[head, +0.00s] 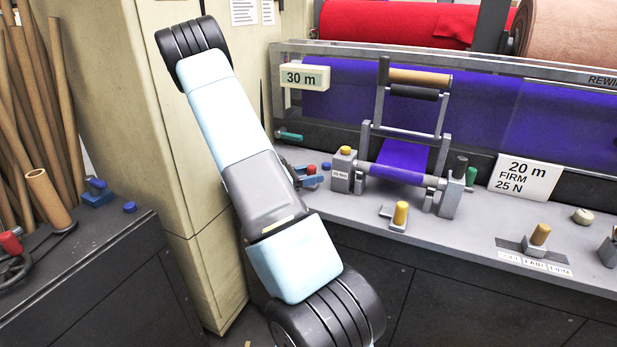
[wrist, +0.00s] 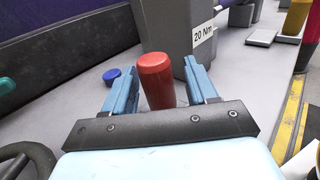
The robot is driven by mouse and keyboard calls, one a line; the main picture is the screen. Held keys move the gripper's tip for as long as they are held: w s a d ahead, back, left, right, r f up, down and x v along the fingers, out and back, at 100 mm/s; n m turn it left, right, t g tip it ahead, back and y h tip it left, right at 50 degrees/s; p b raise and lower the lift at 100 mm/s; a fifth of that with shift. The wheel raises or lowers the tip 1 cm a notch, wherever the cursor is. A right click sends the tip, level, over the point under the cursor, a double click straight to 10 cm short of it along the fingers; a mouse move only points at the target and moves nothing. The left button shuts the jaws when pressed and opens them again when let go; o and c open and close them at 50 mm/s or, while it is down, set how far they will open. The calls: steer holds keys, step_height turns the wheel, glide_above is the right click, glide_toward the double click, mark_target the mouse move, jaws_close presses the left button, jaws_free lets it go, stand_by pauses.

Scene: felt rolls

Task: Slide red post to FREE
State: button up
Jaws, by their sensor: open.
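The red post (wrist: 156,78) stands upright between the two blue fingers of my gripper (wrist: 160,90) in the wrist view. The fingers are open on either side of it, and I see a gap at the left finger; contact on the right is unclear. In the head view my gripper (head: 306,178) is partly behind my arm, left of the winding stand, with a small bit of the red post (head: 311,170) showing. The base of the post is hidden by my gripper body. No FREE marking is readable in either view.
A grey block (wrist: 200,52) labelled 20 Nm stands close behind the right finger. A blue knob (wrist: 112,74) lies left of the fingers, and a dark handwheel (wrist: 28,160) is at lower left. A yellow post (head: 400,214) stands on the bench front.

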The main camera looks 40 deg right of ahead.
steer(key=shift+d, duration=0.15)
steer(key=shift+s, duration=0.1)
jaws_close()
stand_by(0.4)
